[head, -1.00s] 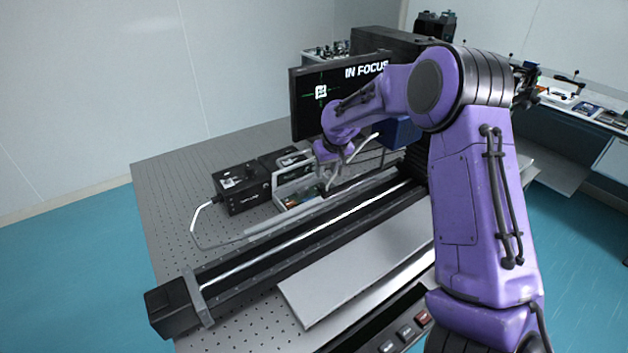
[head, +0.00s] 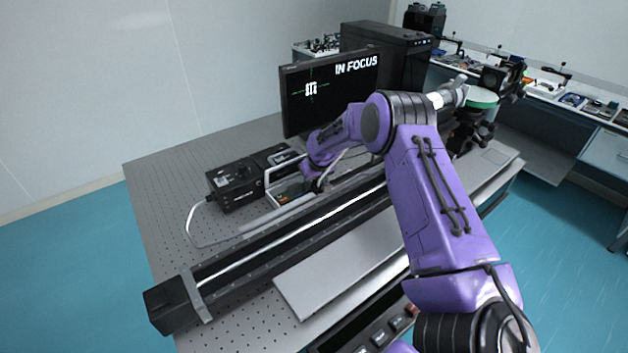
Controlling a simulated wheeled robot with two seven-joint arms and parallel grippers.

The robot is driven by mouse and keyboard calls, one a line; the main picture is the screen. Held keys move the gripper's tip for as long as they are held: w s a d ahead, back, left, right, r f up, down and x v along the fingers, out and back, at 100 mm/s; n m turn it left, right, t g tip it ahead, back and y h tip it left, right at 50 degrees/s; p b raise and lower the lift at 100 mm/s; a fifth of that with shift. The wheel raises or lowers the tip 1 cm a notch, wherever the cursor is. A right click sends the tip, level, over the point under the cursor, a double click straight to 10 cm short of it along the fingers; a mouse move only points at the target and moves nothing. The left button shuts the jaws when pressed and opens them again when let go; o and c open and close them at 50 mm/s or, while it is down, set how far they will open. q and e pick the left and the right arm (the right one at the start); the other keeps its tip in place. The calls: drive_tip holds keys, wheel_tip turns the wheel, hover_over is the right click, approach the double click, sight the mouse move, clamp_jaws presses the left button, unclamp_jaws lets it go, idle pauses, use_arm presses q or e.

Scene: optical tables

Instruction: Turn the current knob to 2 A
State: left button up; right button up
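A black control box (head: 236,186) with a small dark knob on its top stands on the left part of the optical table. A second black box (head: 277,156) stands just behind it to the right. The knob's markings are too small to read, so its setting does not show. My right gripper (head: 314,185) is at the end of the purple arm, to the right of the boxes and apart from the first one. It points down near a grey frame; its fingers are small and partly hidden, so their opening cannot be told. My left gripper is not in view.
A long black rail (head: 232,266) crosses the table. A monitor (head: 300,105) reading "IN FOCUS" stands behind. The perforated tabletop (head: 165,200) left of the boxes is clear.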

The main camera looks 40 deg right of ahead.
clamp_jaws()
drive_tip(key=shift+r+m+h+p, duration=0.25)
drive_tip(key=shift+m+h+p, duration=0.05)
drive_tip(key=shift+m+p, duration=0.45)
drive_tip(key=shift+m+g, duration=0.3)
drive_tip(key=shift+m, duration=0.25)
drive_tip(key=shift+f+m+h+p, duration=0.3)
drive_tip(key=shift+m+h, duration=0.2)
drive_tip(key=shift+m, duration=0.4)
drive_tip(key=shift+o, duration=1.9)
unclamp_jaws()
